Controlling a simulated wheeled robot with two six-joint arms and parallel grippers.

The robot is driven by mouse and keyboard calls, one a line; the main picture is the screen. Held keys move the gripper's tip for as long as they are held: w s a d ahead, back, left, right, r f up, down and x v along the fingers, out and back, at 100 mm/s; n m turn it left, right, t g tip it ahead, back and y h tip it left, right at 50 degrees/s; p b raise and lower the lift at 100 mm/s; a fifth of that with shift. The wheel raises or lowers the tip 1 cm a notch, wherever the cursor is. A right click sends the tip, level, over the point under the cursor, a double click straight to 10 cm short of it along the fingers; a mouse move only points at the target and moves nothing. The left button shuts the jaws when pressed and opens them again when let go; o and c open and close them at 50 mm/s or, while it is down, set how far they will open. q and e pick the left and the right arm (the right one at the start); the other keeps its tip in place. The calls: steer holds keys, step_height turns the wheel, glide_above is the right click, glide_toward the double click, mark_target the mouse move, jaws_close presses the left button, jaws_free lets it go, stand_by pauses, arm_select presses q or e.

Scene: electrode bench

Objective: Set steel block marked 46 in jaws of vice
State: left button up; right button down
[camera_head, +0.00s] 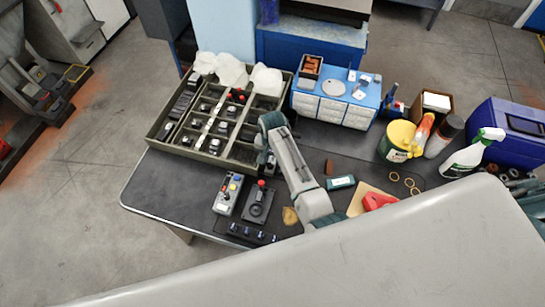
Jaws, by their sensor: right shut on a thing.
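My right arm comes in from the bottom, bends at its top, and ends in the right gripper (268,165) at the right front edge of the compartment tray (152,137). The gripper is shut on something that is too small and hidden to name. Several small grey and dark pieces lie in the tray's compartments; no number 46 is readable on any of them. I cannot pick out the vice for certain; a small blue and red device (393,108) stands right of the blue drawer cabinet (350,78). My left gripper is not in view.
In front of the tray lie a grey control box (228,194) and a black joystick box (258,205). Right are a yellow tub (396,142), a spray bottle (470,158) and a blue case (505,135). The bench's left front (165,185) is bare. A large pale surface covers the bottom.

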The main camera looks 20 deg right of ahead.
steer(key=shift+f, duration=0.15)
steer(key=c, duration=1.1)
jaws_free()
steer(key=shift+f, duration=0.1)
steer(key=shift+o, duration=0.2)
steer(key=shift+w+r+b, duration=0.1)
steer(key=shift+r+b, duration=0.2)
steer(key=shift+r, duration=0.2)
step_height(320, 180, up, 10)
steer(key=b, duration=0.2)
